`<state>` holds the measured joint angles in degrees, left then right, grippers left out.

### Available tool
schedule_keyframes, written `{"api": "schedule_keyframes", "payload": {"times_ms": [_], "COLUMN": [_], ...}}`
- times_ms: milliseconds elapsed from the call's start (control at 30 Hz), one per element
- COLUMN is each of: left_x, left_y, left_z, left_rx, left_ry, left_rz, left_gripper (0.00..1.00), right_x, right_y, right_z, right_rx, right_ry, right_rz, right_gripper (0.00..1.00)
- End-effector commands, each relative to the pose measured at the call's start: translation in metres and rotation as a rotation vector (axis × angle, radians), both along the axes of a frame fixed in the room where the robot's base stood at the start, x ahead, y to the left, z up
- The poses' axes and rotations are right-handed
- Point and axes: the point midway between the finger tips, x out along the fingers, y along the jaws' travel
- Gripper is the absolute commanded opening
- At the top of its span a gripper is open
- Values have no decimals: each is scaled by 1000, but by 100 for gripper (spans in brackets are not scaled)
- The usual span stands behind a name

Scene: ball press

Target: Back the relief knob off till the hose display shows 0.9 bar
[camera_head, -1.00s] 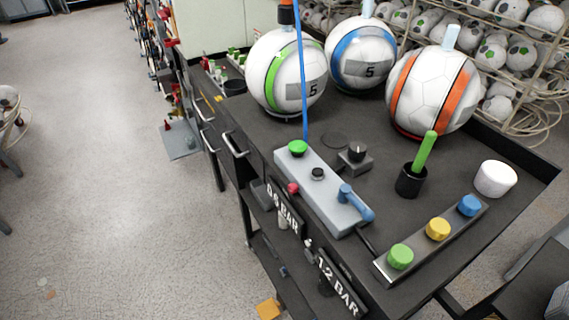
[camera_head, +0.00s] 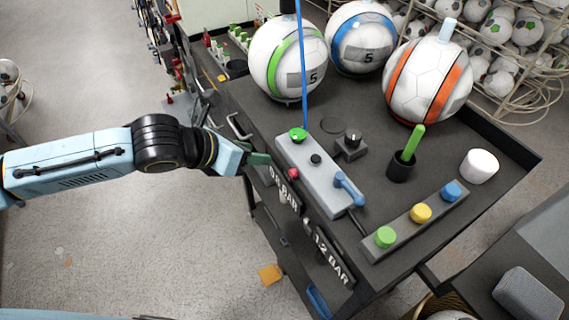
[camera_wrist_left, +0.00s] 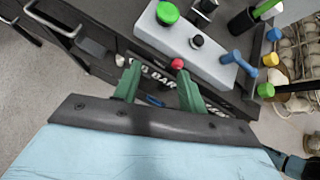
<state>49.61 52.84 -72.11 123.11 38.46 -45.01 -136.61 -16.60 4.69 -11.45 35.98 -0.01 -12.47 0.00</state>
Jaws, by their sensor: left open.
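A grey valve block (camera_head: 318,178) lies on the dark cart top. It bears a green cap (camera_head: 298,135), a small black button (camera_head: 316,159), a blue lever (camera_head: 348,187) and a red knob (camera_head: 293,173) at its near side. I cannot tell which of these is the relief knob. Two displays face the front: one (camera_head: 284,190) has a blurred first figure before BAR, the other (camera_head: 333,258) reads 1.2 BAR. My left gripper (camera_head: 259,160) is open and empty beside the block. In the left wrist view, the red knob (camera_wrist_left: 177,63) shows just beyond the right fingertip. My right gripper is not in view.
Several balls stand at the back, the orange-striped one (camera_head: 428,80) nearest. A black dial box (camera_head: 351,146), a black cup (camera_head: 401,166) with a green stick, a white cylinder (camera_head: 479,166) and a button bar (camera_head: 415,222) stand right of the block. A drawer handle (camera_head: 238,127) juts out.

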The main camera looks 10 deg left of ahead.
Motion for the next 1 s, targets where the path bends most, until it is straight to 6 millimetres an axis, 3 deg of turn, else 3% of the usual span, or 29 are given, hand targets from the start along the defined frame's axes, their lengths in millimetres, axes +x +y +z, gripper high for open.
{"api": "schedule_keyframes", "payload": {"times_ms": [33,100,300,1000], "left_x": [-15,-32,-52,3], "left_y": [1,3,2,-63], "left_z": [14,22,27,-58], "left_rx": [65,134,217,216], "left_ry": [-39,-75,-120,-122], "left_rz": [-84,-176,-297,-299], "left_gripper": [41,41,41,41], "right_x": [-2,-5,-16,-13], "right_y": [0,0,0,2], "right_z": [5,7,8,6], "right_rx": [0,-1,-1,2], "right_ry": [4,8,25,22], "right_rz": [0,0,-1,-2], "right_gripper": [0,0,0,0]}}
